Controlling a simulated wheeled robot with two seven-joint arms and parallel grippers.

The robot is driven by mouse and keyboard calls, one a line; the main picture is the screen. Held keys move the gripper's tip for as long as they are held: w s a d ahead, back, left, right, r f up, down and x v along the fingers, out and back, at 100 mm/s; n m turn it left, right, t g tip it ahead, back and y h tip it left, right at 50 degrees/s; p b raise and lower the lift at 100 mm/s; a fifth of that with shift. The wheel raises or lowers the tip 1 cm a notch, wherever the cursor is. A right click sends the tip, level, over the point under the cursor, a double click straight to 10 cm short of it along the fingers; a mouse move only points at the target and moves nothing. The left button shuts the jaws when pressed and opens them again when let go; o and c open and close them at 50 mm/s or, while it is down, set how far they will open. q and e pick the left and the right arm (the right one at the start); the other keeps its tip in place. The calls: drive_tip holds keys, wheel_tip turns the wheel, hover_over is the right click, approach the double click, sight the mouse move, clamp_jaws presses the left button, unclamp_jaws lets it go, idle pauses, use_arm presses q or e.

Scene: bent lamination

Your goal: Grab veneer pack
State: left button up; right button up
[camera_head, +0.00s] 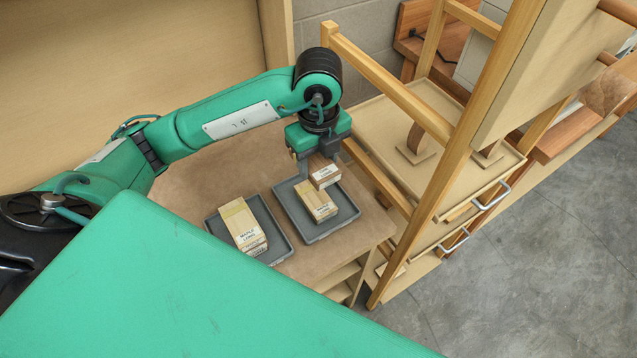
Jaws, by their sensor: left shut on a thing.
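My left gripper (318,160) points down over the right grey tray (344,223) and is shut on a brown veneer pack (324,173) with a white label. Its fingers are partly hidden by the gripper body. A lighter veneer pack (316,203) with a label lies in the same tray, just below the held pack in the picture. I cannot tell whether the held pack touches it or the tray. A pale stack labelled "MAPLE LONG" (243,226) lies in the left grey tray (275,254). My right gripper is out of view.
Both trays stand on a brown worktop (200,178). A wooden frame (392,91) rises close to the right of the gripper. Behind it is a wooden cabinet top (462,125) with small curved wooden pieces. Bare worktop lies left of the trays.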

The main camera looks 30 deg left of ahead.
sight(318, 164)
use_arm(q)
wheel_tip(318, 164, up, 8)
drive_tip(key=shift+r, duration=0.2)
